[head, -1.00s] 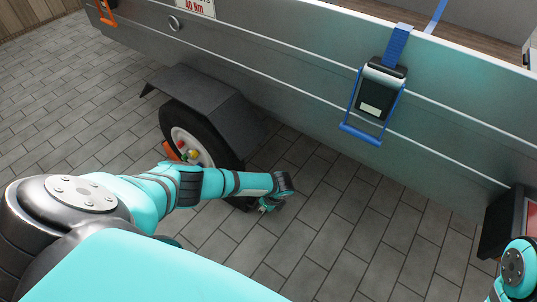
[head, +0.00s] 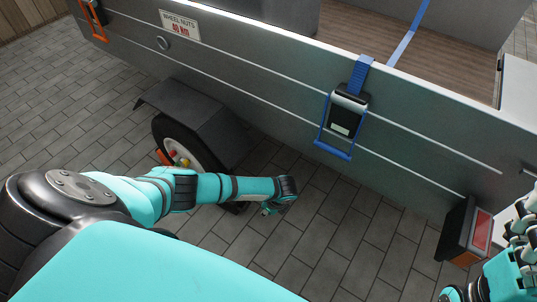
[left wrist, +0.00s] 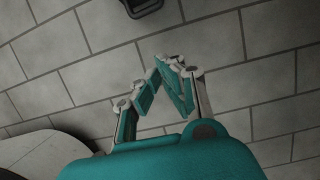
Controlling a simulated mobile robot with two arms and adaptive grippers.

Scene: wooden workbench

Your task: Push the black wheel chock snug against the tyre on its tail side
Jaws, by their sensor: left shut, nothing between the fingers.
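The tyre (head: 172,130) stands under a grey mudguard on the trailer's side, partly hidden by my left arm. A dark piece, probably the black wheel chock (head: 236,208), shows low on the floor just below my left forearm, at the tyre's right side; most of it is hidden. I cannot tell whether it touches the tyre. My left gripper (head: 270,208) is shut and empty, close to the floor right of that piece. In the left wrist view the gripper (left wrist: 163,66) points toward bare paving, and a dark object (left wrist: 142,7) is cut off at the top edge. My right gripper (head: 522,222) is at the right edge, partly cut off.
The grey trailer side (head: 270,90) runs above the wheel, with a blue strap buckle (head: 345,115) hanging on it. A tail lamp (head: 468,232) is at the right. The paved floor (head: 330,240) right of my left gripper is clear.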

